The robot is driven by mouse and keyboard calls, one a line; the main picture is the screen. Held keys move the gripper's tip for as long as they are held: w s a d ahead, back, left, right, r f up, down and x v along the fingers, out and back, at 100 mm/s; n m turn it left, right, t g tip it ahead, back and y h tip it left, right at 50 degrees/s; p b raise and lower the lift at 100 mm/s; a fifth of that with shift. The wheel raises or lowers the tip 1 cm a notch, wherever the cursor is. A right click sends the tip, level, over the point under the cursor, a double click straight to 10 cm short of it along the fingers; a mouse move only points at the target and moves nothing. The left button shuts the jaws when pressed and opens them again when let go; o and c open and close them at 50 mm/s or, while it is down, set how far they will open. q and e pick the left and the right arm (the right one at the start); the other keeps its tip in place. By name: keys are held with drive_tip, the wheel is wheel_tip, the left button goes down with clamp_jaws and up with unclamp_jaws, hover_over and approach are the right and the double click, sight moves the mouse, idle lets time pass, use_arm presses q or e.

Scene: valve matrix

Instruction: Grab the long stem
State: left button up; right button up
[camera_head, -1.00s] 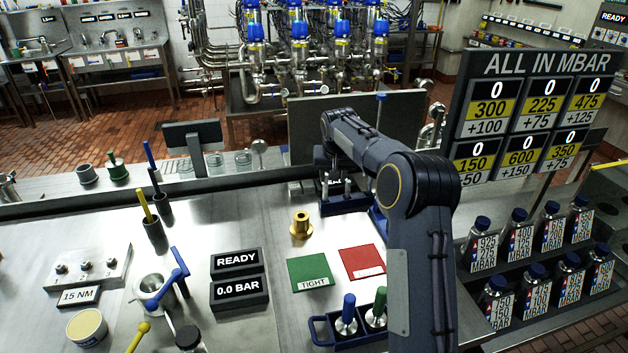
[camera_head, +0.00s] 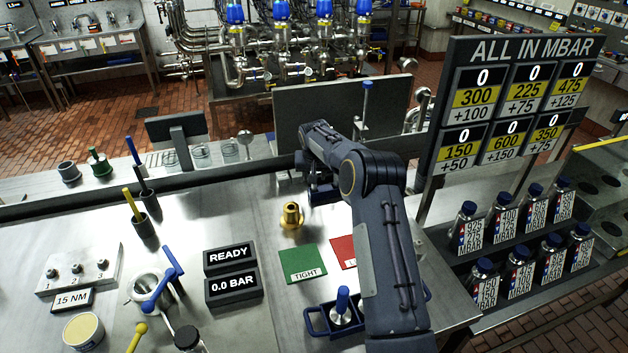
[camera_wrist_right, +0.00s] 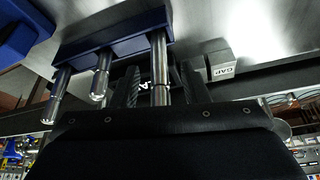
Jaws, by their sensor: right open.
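A blue rack (camera_wrist_right: 112,38) holds three metal stems of different lengths in the right wrist view. The longest-looking stem (camera_wrist_right: 159,68) is on the right of the row. The two others (camera_wrist_right: 101,78) stand to its left. My right gripper (camera_wrist_right: 162,84) is open, with one dark finger on each side of the longest-looking stem. I cannot tell whether either finger touches it. In the head view my right arm hides most of the rack and the gripper. My left gripper is not in view.
A block labelled CAP (camera_wrist_right: 221,70) sits close to the right finger. A brass fitting (camera_head: 291,215), a green TIGHT mat (camera_head: 303,263) and a red mat (camera_head: 343,251) lie near my arm. A blue-handled tool (camera_head: 342,307) stands in a tray in front.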

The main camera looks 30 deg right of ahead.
clamp_jaws()
drive_tip(key=shift+r, duration=0.2)
